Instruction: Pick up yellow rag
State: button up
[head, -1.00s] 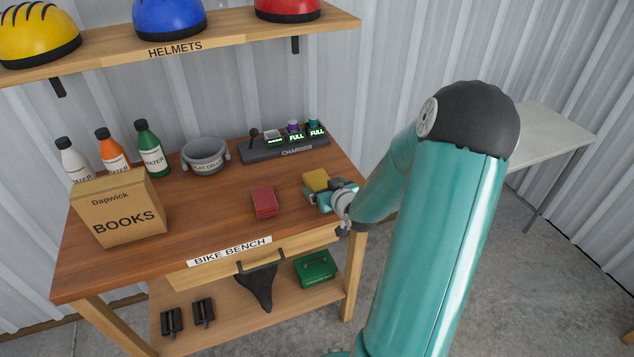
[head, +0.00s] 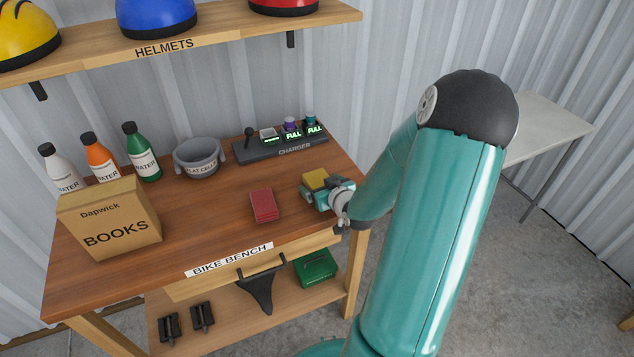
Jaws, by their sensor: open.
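The yellow rag (head: 316,179) is a small folded block on the right part of the bike bench (head: 205,225), in the head view. My gripper (head: 318,189) is at the rag from its front right side, low over the bench top. It is open, with the rag showing at and above its fingers. The fingers partly hide the rag's lower part, and I cannot tell whether they touch it.
A red folded rag (head: 264,206) lies left of my gripper. The charger (head: 281,143) stands behind it. A grey bowl (head: 197,158), several water bottles (head: 142,152) and a books box (head: 110,222) stand further left. The helmet shelf (head: 215,38) hangs above.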

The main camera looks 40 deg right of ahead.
jog(key=shift+w, duration=0.15)
jog(key=shift+c, duration=0.2)
jog(key=c, duration=1)
jog(key=shift+r, duration=0.15)
